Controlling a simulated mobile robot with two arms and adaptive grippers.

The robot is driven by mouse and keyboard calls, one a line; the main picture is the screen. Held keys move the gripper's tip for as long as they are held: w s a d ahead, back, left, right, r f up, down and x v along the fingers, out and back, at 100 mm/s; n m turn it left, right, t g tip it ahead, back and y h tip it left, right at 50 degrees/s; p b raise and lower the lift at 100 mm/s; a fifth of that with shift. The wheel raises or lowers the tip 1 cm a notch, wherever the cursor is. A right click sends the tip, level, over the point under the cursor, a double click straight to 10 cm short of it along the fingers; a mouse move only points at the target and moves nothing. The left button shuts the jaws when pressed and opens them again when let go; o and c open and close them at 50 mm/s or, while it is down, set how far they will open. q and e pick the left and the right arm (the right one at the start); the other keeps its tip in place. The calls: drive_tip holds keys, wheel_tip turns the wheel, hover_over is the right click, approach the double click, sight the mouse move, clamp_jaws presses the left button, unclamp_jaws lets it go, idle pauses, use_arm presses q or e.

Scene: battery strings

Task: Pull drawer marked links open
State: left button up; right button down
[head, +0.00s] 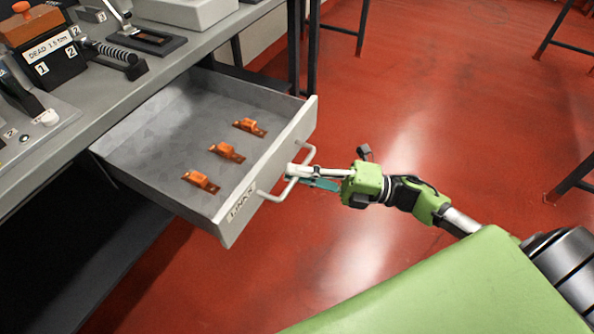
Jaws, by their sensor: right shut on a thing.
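The drawer marked LINKS (283,172) is pulled well out from under the grey bench, and its inside is in plain sight. Its front carries a LINKS label and a white bar handle (266,196). Three orange-brown links, such as the middle one (227,152), lie spaced in a row on its floor. My right gripper (298,171) is at the handle, its fingers shut on the bar from the right. The exact finger contact is small in the view. My left gripper is not in view.
The grey bench top (150,82) holds a black box marked DEAD 1.5 (54,62), a white block (184,8) and several tools. The red floor (440,110) right of the drawer is clear, with dark stand legs farther off.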

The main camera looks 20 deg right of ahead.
drive_tip(key=c, duration=2.2)
unclamp_jaws()
drive_tip(key=shift+o, duration=0.2)
drive_tip(key=v, duration=1.2)
drive_tip(key=shift+f, duration=0.15)
